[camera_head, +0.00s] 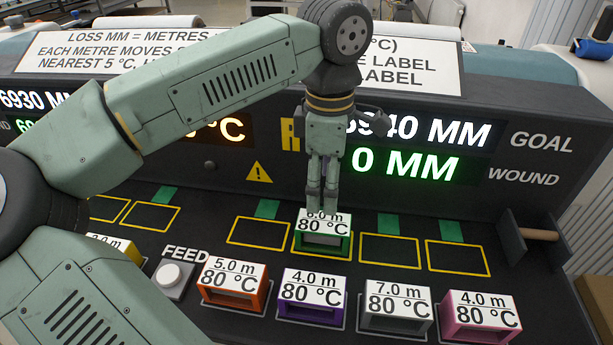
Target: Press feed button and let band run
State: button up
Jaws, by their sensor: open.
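The feed button (172,274) is a pale round cap on a grey base, under the word FEED at the front left of the dark panel. My gripper (322,207) points down, away to the right of the button. Its jaws are open, with the fingertips at the top of a green block (335,244) marked 80 °C. The fingertips partly cover its upper label line, and I cannot tell whether they touch it. The block stands in a yellow-outlined slot. The WOUND display (408,163) reads 0 MM in green. I cannot make out a running band.
Orange (232,298), purple (310,311), grey (394,324) and pink (480,332) blocks stand along the front. A yellow block (130,251) is partly hidden by my arm. Several outlined slots, such as one on the right (390,250), are empty. A wooden roller (532,233) is at the right.

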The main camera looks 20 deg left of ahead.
aim_at(169, 275)
jog(key=u, duration=1.15)
